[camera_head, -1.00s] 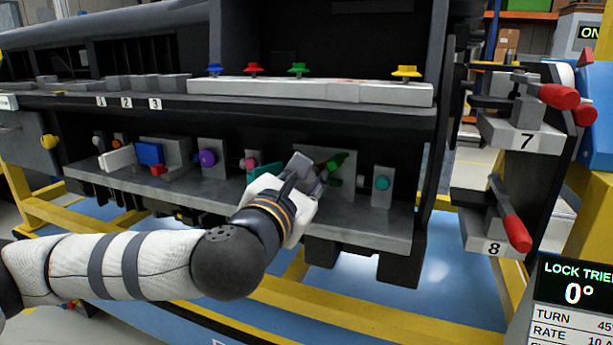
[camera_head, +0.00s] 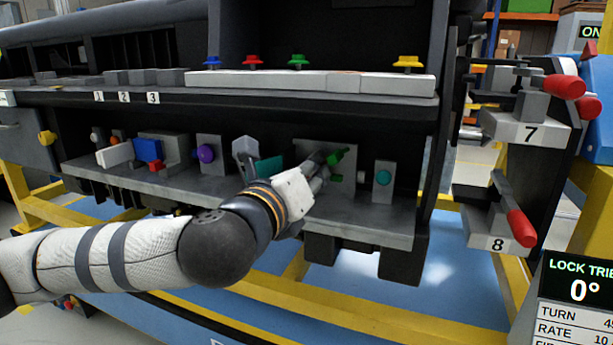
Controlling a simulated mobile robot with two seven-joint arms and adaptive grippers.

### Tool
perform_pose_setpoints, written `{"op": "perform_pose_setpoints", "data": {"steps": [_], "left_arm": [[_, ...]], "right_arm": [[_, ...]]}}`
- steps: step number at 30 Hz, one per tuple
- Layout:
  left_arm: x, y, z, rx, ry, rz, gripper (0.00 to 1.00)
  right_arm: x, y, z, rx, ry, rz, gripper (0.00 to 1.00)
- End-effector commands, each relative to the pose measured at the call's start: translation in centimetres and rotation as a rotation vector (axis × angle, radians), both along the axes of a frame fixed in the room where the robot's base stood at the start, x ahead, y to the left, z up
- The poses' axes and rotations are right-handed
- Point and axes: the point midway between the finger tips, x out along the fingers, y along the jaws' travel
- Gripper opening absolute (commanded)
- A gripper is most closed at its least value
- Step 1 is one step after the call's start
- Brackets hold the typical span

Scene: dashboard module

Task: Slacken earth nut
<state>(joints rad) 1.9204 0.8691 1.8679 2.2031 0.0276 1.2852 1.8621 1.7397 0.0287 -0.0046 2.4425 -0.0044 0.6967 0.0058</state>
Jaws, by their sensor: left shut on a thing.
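The green nut (camera_head: 336,158), which I take to be the earth nut, is on a grey plate (camera_head: 312,148) in the lower bay of the dashboard module. A smaller green piece (camera_head: 335,178) sits just below it. My left gripper (camera_head: 324,163) reaches in from the lower left with its fingers at the nut. It is shut on the green nut, and the fingers hide its left side. My right gripper is out of view.
A teal round knob (camera_head: 383,178) stands close to the right, and a teal block (camera_head: 270,168) lies left of the gripper. A purple knob (camera_head: 205,153) is further left. The shelf above (camera_head: 300,103) limits height. A display (camera_head: 580,290) reads 0°.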

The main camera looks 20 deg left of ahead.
Motion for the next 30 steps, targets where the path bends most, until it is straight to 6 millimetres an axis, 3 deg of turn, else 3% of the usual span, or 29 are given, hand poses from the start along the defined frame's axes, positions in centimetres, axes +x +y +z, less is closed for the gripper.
{"op": "perform_pose_setpoints", "data": {"steps": [30], "left_arm": [[0.0,0.0,-0.2,-0.901,0.033,0.0,0.0]], "right_arm": [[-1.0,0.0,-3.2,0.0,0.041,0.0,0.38]]}}
